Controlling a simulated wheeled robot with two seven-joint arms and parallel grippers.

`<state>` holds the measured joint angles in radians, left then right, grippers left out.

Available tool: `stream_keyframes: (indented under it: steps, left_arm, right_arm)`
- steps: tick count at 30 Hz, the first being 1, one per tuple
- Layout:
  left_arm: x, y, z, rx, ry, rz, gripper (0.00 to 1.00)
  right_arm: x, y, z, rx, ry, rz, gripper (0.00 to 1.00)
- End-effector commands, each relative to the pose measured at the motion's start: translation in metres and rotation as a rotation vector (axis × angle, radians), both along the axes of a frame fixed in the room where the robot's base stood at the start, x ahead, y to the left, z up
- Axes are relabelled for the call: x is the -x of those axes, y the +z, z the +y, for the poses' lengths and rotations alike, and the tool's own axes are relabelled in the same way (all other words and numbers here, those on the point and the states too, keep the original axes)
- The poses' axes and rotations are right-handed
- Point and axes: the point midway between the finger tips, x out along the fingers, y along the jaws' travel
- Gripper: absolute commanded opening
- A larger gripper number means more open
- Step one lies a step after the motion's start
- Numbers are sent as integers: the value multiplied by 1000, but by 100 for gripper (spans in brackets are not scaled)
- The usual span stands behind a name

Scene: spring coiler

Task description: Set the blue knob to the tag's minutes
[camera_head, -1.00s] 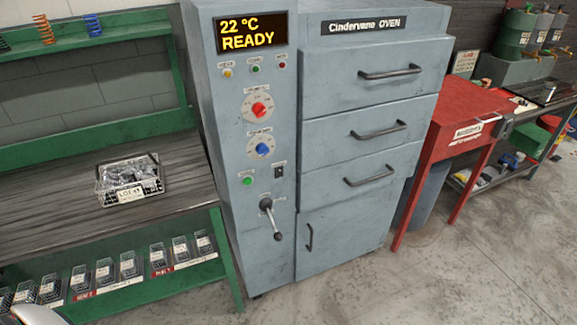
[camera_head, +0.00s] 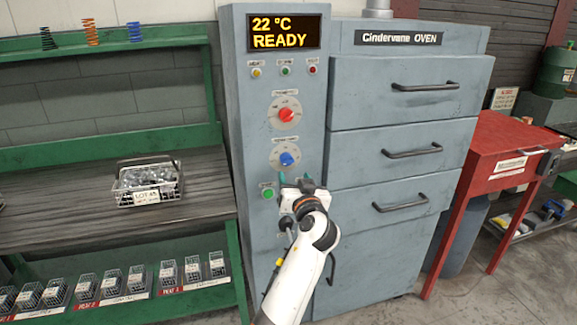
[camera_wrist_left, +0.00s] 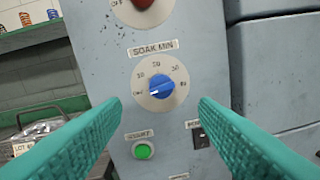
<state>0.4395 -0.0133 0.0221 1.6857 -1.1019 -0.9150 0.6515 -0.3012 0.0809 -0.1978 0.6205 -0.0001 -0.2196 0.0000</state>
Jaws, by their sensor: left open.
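The blue knob (camera_head: 286,159) sits on a round white dial on the oven's control column. In the left wrist view the blue knob (camera_wrist_left: 162,87) is under a "SOAK MIN" label, its white mark towards the dial's left, lower-left label. Some dial numbers are too small to read surely. The tag (camera_head: 146,197) on the wire basket (camera_head: 168,187) seems to read "LOT 45"; I see no minutes on it. My left gripper (camera_head: 303,183) is open and empty, just below and right of the knob in the head view. Its teal fingers (camera_wrist_left: 161,106) lie either side of the dial, apart from it.
A red knob (camera_head: 286,114) is above the blue one, and a green button (camera_head: 268,193) below. The display (camera_head: 284,32) reads 22 °C READY. Oven drawers with handles (camera_head: 412,151) stand right. A bench (camera_head: 70,205) is left, with small labelled baskets on its lower shelf.

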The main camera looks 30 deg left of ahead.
Motion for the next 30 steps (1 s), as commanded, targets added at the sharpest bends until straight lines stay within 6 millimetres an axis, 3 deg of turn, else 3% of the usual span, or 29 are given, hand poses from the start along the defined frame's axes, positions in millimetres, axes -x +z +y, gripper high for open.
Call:
stream_keyframes:
  steps: [6, 12, 25, 26, 30]
  left_arm:
    - [-33, 2, 33, -3, -1, 2, 55]
    - [-53, 1, 53, -2, -1, 2, 55]
    - [-61, -1, 61, 0, -3, 1, 55]
    - [-61, -1, 61, 0, -3, 3, 53]
    - [-61, -1, 61, 0, -3, 3, 30]
  right_arm:
    - [1, 7, -1, 2, 0, 2, 55]
    - [1, 9, -1, 1, 0, 2, 55]
    - [1, 10, 0, 1, 3, 2, 55]
    - [1, 10, 0, 1, 3, 2, 55]
    - [0, 10, 1, 0, 3, 1, 55]
